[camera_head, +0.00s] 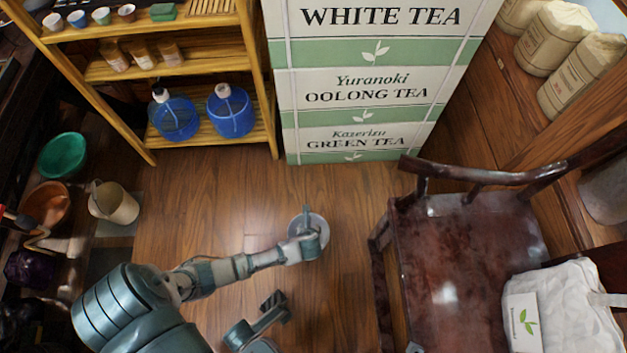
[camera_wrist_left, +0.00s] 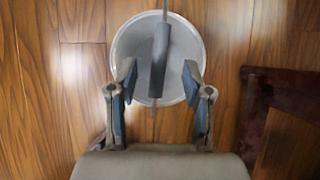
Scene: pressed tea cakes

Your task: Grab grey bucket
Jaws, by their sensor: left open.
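The grey bucket (camera_head: 316,220) stands on the wooden floor in the middle of the head view. In the left wrist view the bucket (camera_wrist_left: 128,40) is seen from above, with its handle's dark grip (camera_wrist_left: 159,58) running across its opening. My left gripper (camera_head: 308,232) is over the bucket and hides part of it. In the wrist view its open fingers (camera_wrist_left: 158,82) are on either side of the handle grip, apart from it. My right gripper (camera_head: 262,322) shows partly at the bottom of the head view, apart from the bucket; its finger gap is unclear.
A wooden chair (camera_head: 455,250) with a white bag (camera_head: 570,305) stands to the right of the bucket. Tea boxes (camera_head: 365,90) and a shelf (camera_head: 185,70) stand behind. The floor around the bucket is clear.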

